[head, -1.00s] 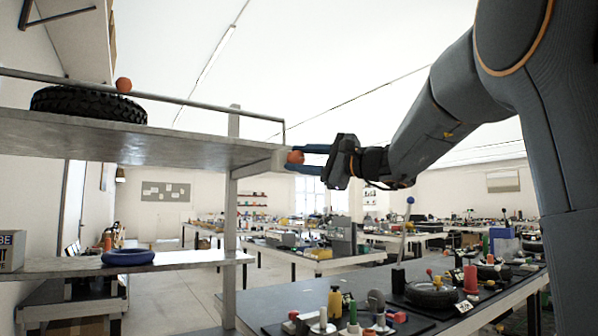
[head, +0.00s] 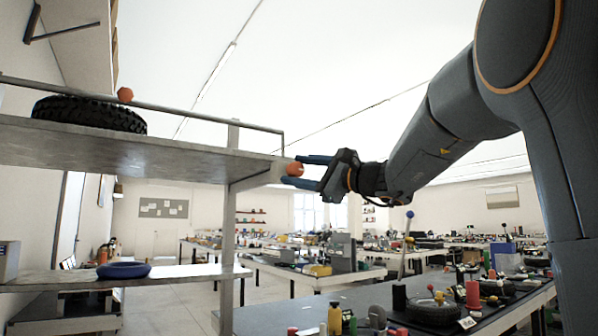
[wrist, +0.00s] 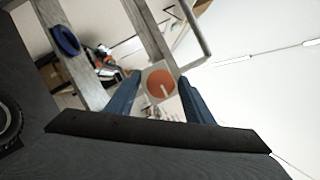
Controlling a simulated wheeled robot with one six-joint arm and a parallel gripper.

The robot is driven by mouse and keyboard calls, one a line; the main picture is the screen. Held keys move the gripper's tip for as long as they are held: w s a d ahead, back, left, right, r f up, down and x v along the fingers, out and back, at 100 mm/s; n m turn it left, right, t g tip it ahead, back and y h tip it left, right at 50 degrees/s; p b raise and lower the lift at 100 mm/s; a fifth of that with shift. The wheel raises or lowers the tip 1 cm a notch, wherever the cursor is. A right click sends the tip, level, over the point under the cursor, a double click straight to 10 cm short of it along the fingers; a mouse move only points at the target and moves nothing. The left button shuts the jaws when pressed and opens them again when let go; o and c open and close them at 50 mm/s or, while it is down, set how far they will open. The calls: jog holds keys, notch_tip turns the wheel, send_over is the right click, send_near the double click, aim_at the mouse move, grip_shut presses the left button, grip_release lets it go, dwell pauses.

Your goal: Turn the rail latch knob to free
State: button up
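The rail latch knob (head: 294,169) is a small orange knob on the end of the grey upper shelf. In the wrist view the knob (wrist: 158,84) shows face-on as an orange disc with a white line running from near its middle towards the lower right. My gripper (head: 302,172) is open, with its two blue fingers reaching to the knob from the right. In the wrist view the fingers (wrist: 160,78) stand on either side of the knob, with what looks like a gap on each side. I cannot tell whether either finger touches it.
The upper shelf (head: 190,158) carries a black tyre (head: 88,113) and a rail; another orange ball (head: 125,95) shows near them. A blue ring (head: 123,270) lies on the lower shelf. A cluttered workbench (head: 345,298) stands below my arm. Open air surrounds the gripper's right side.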

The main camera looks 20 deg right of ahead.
jog(key=shift+s, duration=0.1)
jog(key=b+v, duration=0.1)
jog(key=v, duration=0.6)
jog(key=shift+s+d, duration=0.2)
jog(key=shift+d, duration=0.05)
jog(key=shift+f, duration=0.2)
jog(key=s+a+f+n+g+h+p, duration=0.1)
jog(key=s+a+f+g+p, duration=0.15)
jog(key=f, duration=0.75)
jog(key=s+a+f+n+g+h+p, duration=0.1)
jog(key=a+f+n+g+h, duration=0.2)
jog(key=f, duration=0.6)
jog(key=s+a+f+g+p, duration=0.2)
jog(key=a+f+g, duration=0.15)
jog(key=f, duration=0.65)
jog(key=s+d+f+n+g+h+p, duration=0.2)
jog(key=s+f+n, duration=0.4)
jog(key=s+f, duration=0.4)
jog(key=s+d+f+n+g+h+p, duration=0.2)
jog(key=s+f+n+g+h, duration=0.3)
jog(key=s+f, duration=0.5)
jog(key=s+n+h+p, duration=0.1)
jog(key=s+n, duration=0.1)
jog(key=s, duration=0.1)
jog(key=shift+s+f+p, duration=0.2)
jog(key=shift+f+p, duration=0.15)
jog(key=shift+f, duration=0.05)
jog(key=shift+c, duration=0.2)
